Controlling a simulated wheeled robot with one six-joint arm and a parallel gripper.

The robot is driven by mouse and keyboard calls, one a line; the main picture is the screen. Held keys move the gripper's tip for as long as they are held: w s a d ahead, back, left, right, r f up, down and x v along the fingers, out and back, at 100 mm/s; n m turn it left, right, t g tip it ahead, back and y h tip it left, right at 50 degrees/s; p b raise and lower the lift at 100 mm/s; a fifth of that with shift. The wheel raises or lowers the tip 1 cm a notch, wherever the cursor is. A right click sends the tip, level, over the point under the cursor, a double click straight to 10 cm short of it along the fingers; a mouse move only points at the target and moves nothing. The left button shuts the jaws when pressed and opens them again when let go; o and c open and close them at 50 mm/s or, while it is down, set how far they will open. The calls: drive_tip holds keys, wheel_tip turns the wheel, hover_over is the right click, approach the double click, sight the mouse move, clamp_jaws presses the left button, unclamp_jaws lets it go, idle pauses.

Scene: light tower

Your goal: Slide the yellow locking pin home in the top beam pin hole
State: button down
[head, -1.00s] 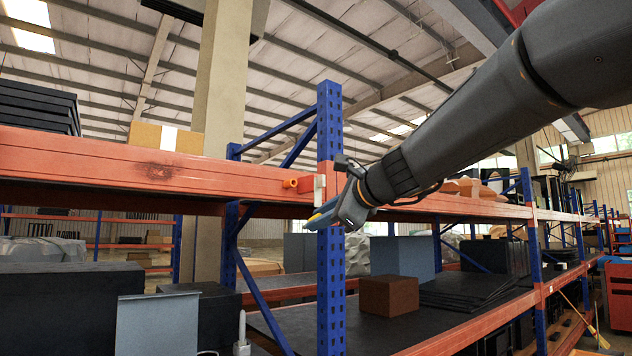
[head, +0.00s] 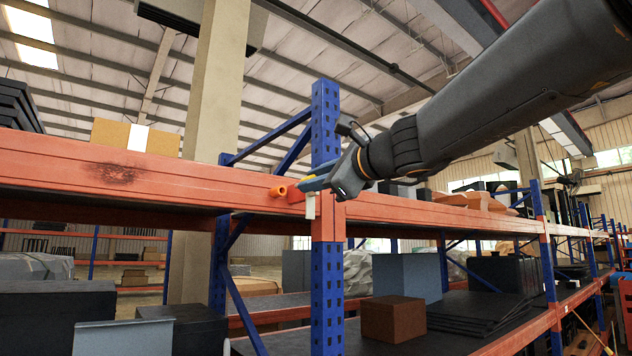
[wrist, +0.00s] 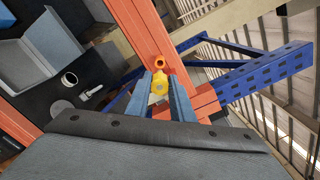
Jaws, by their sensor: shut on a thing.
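The yellow locking pin (wrist: 160,84) sits between the two blue fingers of my gripper (wrist: 161,92) in the wrist view. My gripper is shut on it. In the head view my gripper (head: 310,184) is at the top beam (head: 190,180), close to the blue upright, and its fingers mostly hide the pin. A short orange tube (head: 278,190) sticks out of the beam just left of the fingertips. In the wrist view the tube's round open end (wrist: 160,61) shows just beyond the pin. I cannot tell whether the pin touches the tube or beam.
The blue perforated upright (head: 326,130) stands right behind my gripper. A white tag (head: 310,206) hangs on the beam end below the fingers. A cardboard box (head: 135,135) sits on the beam level at left. A brown box (head: 393,319) is on the shelf below.

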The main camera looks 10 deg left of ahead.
drive_tip(key=shift+x, duration=2.5)
drive_tip(key=shift+s+r, duration=0.1)
drive_tip(key=shift+b, duration=0.45)
drive_tip(key=shift+p+x, duration=0.3)
drive_tip(key=shift+x, duration=1.9)
drive_tip(key=c, duration=1.5)
unclamp_jaws()
drive_tip(key=shift+d, duration=0.1)
drive_tip(key=shift+o, duration=0.2)
drive_tip(key=shift+b+v, duration=1.1)
drive_tip(key=shift+v, duration=2.85)
